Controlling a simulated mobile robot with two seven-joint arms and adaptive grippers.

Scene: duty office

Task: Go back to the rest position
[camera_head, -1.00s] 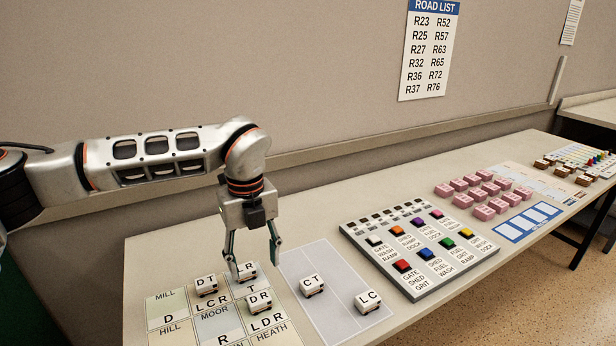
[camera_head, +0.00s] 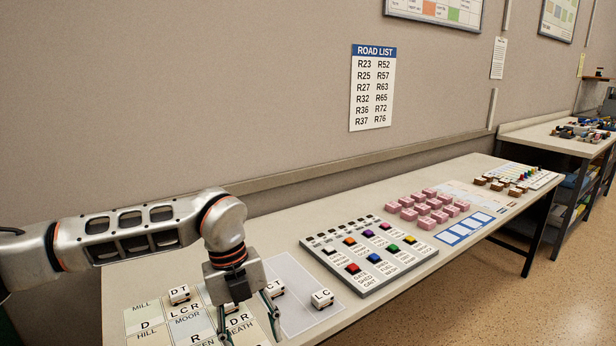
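My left gripper (camera_head: 250,328) comes in from the left and points down over the near left of the long table (camera_head: 262,222). Its two fingers are spread apart, and I see nothing held between them; the fingertips run near the bottom edge. It hangs in front of the lettered map board (camera_head: 150,318) and the pale mat (camera_head: 297,268). White lettered blocks stand around it: DT (camera_head: 179,294) on the board, CT (camera_head: 274,289) partly behind a finger, and LC (camera_head: 322,299) on the mat. My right gripper is out of view.
A panel of coloured buttons (camera_head: 328,281) lies right of the mat. Pink blocks (camera_head: 408,214), a blue-framed card (camera_head: 447,238) and brown blocks (camera_head: 497,186) lie further along. A ROAD LIST sign (camera_head: 372,90) hangs on the wall. A second table (camera_head: 530,142) stands far right.

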